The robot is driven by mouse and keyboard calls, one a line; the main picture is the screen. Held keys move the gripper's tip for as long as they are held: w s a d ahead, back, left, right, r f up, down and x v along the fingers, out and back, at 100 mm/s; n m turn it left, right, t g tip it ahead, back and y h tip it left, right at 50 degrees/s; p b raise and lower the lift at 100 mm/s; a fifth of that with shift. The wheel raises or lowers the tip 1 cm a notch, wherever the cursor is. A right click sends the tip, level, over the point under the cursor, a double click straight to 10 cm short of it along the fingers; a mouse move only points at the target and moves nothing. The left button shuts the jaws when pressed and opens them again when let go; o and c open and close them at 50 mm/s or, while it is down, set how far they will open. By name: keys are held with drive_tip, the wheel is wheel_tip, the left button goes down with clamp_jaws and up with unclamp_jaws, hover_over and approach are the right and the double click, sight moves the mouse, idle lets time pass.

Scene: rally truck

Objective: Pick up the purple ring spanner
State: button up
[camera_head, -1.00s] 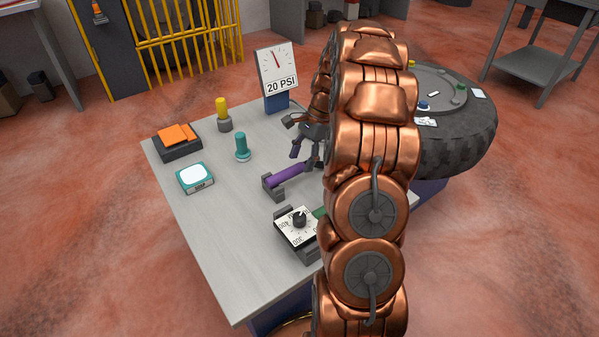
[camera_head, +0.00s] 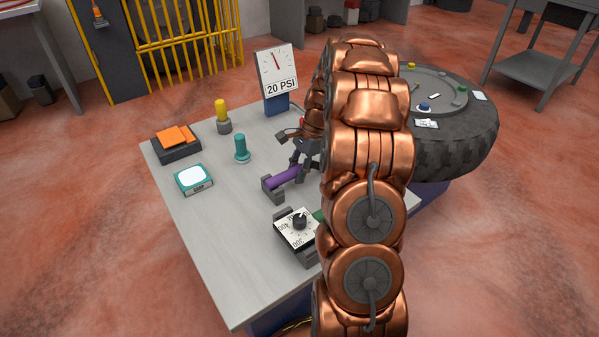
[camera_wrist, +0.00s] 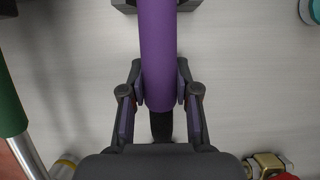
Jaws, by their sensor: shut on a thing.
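The purple ring spanner (camera_head: 284,177) lies low over the workbench, its near end at a grey block (camera_head: 272,190). My gripper (camera_head: 301,163) is at the spanner's far end, partly hidden behind my copper arm. In the wrist view the purple handle (camera_wrist: 157,40) runs down between the two fingers of my gripper (camera_wrist: 159,85), which are shut on it from both sides. The handle's upper end in that view meets a dark grey block at the top edge. I cannot tell whether the spanner is clear of its support.
A dial box (camera_head: 297,228) stands just in front of the spanner. A teal-handled tool (camera_head: 241,148), a yellow-handled tool (camera_head: 222,112) and a teal-framed device (camera_head: 193,179) are to the left. The 20 PSI gauge (camera_head: 277,73) stands behind. The bench's front left is clear.

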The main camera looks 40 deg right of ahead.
clamp_jaws()
drive_tip(key=shift+r, duration=0.1)
wheel_tip(320, 180, up, 10)
drive_tip(key=p, duration=0.2)
drive_tip(key=shift+p, duration=0.4)
